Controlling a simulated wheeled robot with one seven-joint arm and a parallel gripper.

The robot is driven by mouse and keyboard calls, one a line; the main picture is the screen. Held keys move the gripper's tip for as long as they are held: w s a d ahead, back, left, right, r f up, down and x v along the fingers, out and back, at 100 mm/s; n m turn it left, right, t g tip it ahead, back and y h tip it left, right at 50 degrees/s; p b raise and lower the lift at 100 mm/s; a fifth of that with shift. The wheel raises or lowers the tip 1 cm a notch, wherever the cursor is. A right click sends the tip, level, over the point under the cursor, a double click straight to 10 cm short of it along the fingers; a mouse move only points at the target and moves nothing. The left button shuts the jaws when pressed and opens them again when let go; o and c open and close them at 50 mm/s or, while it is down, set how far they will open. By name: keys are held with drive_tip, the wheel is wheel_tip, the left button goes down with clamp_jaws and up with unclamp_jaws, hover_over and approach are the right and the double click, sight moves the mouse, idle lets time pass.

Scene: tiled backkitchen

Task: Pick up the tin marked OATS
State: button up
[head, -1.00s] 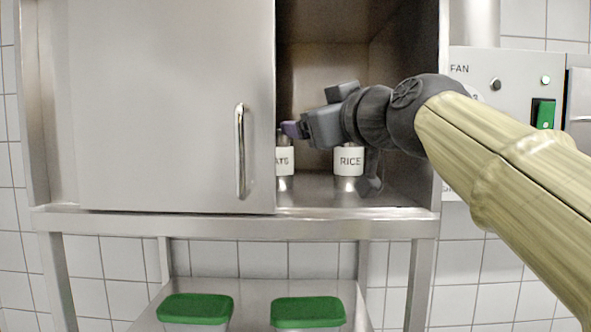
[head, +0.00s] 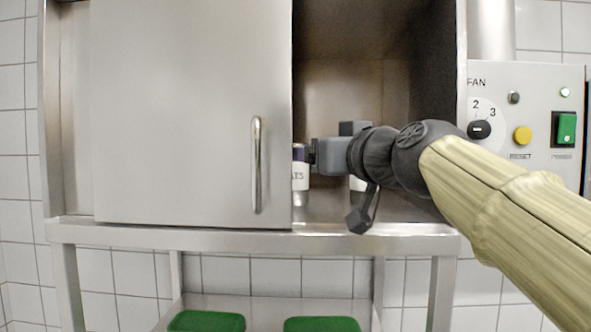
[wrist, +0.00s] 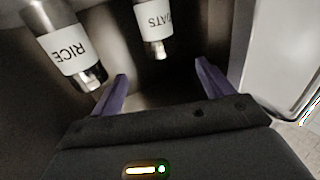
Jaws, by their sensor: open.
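The OATS tin (head: 300,180) stands on the cabinet floor, a steel tin with a white label.
The RICE tin (wrist: 62,50) stands left of the OATS tin in the wrist view, close to one finger; my gripper mostly hides it in the head view. The cabinet door (head: 190,120) covers the left side. A control panel (head: 520,110) is right. Green-lidded containers (head: 206,321) sit below.

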sight(300, 170)
drive_tip(key=p+x, duration=0.5)
drive_tip(key=x, duration=0.9)
drive_tip(key=shift+w+a, duration=0.2)
drive_tip(key=shift+w, duration=0.1)
drive_tip(key=shift+f, duration=0.1)
drive_tip(key=shift+c, duration=0.2)
drive_tip(key=c, duration=1.3)
drive_tip(key=shift+o, duration=0.2)
drive_tip(key=shift+w, duration=0.1)
drive_tip(key=shift+p, duration=0.3)
